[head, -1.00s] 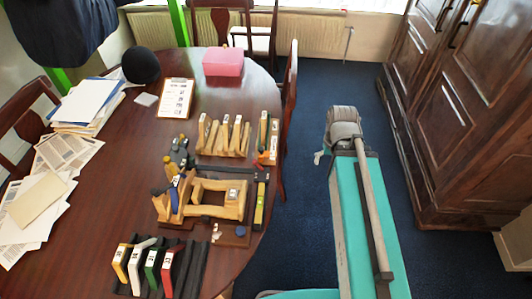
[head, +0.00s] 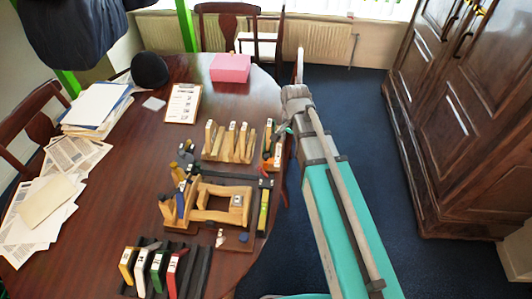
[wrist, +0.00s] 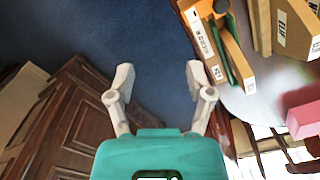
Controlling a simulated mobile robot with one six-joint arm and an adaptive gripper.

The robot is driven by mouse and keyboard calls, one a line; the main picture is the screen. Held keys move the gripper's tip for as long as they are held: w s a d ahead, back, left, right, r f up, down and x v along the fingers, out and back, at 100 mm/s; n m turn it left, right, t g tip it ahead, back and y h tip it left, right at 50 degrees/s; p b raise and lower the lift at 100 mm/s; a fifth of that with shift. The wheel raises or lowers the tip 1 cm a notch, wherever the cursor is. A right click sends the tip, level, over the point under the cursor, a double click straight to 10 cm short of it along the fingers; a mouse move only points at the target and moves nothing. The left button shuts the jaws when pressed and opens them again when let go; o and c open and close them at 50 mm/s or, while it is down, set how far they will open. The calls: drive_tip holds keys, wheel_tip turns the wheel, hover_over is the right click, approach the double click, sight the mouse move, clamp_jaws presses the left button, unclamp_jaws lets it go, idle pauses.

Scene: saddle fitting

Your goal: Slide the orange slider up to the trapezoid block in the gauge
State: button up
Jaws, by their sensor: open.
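The wooden gauge frame (head: 215,214) lies on a dark base on the table, with a small labelled block (head: 236,201) at its right side. I cannot tell for sure whether this is the trapezoid block, and no clearly orange slider can be told apart. My gripper (head: 284,128) is at the table's right edge, beside a small rack of labelled pieces and farther back than the gauge. In the wrist view my gripper (wrist: 160,76) is open and empty, its two pale fingers spread over the blue floor. The gauge is not clearly visible there.
A wooden rack (head: 226,158) with upright labelled pieces stands behind the gauge. A smaller rack (head: 272,158) is beside my gripper. A black rack (head: 195,280) with coloured pieces is in front. A pink box (head: 230,68) and clipboard (head: 183,102) lie farther back.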

sight(266, 156)
drive_tip(key=w+a+r+m, duration=0.1)
drive_tip(key=w+a+m, duration=0.2)
drive_tip(key=a, duration=0.5)
drive_tip(key=shift+w+a+p, duration=0.2)
drive_tip(key=shift+a+p, duration=0.15)
drive_tip(key=shift+p, duration=0.1)
wheel_tip(266, 156, down, 14)
drive_tip(key=b, duration=1.3)
drive_tip(key=shift+r+b, duration=0.25)
drive_tip(key=shift+b, duration=0.15)
clamp_jaws()
